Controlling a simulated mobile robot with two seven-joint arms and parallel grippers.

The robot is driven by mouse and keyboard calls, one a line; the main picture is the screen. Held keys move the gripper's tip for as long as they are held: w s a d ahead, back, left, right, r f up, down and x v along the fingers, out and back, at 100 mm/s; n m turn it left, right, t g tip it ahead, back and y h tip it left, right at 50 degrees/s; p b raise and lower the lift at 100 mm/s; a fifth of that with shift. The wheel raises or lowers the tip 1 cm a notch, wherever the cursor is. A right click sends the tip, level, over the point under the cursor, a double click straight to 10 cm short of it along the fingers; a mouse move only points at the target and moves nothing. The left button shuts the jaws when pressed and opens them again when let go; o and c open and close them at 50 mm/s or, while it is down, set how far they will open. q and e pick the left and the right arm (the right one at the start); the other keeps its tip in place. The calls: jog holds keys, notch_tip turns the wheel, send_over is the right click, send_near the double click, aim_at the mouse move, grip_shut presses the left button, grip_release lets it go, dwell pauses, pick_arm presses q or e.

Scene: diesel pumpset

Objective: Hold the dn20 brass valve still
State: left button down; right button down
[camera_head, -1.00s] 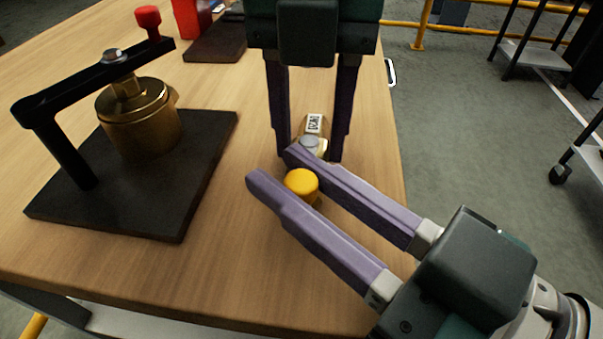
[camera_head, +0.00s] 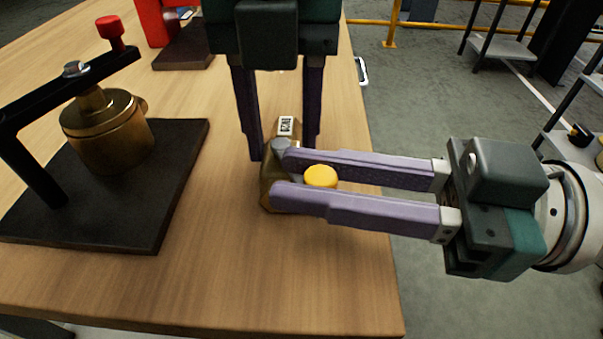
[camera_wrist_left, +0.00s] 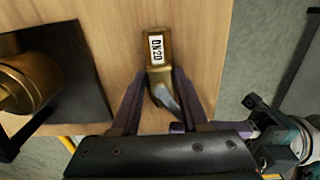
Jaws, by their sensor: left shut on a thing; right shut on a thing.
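The brass valve (camera_head: 268,185) lies on the wooden table near its right edge, with a white DN20 label at its far end. It also shows in the left wrist view (camera_wrist_left: 158,78), label up. My left gripper (camera_head: 283,152) reaches down from the top of the head view, shut on the valve body with a finger on either side. My right gripper (camera_head: 281,177) comes in from the right, its fingers lying level and shut on the valve's yellow-capped part (camera_head: 320,176). The fingers hide part of the valve, and their exact contact is hard to see.
A dark base plate (camera_head: 165,205) with a brass pot (camera_head: 110,140) and black lever arm (camera_head: 45,97) stands to the left. A red item (camera_head: 152,24) and a dark block (camera_head: 185,50) are at the back. The table front (camera_head: 230,275) is clear.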

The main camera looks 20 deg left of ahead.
jog(key=shift+w+d+f+n+g, duration=0.1)
jog(key=shift+w+d+n+g, duration=0.15)
jog(key=shift+n+g, duration=0.35)
jog(key=shift+w+d+f+n+g, duration=0.15)
jog(key=shift+w+n+g, duration=0.15)
jog(key=shift+g, duration=0.5)
jog(key=shift+d+r+h, duration=0.1)
jog(key=shift+r+h, duration=0.05)
jog(key=shift+h, duration=0.15)
jog(key=c, duration=0.7)
grip_release()
jog(key=shift+r, duration=0.1)
jog(key=shift+v, duration=3.7)
jog(key=shift+c, duration=0.3)
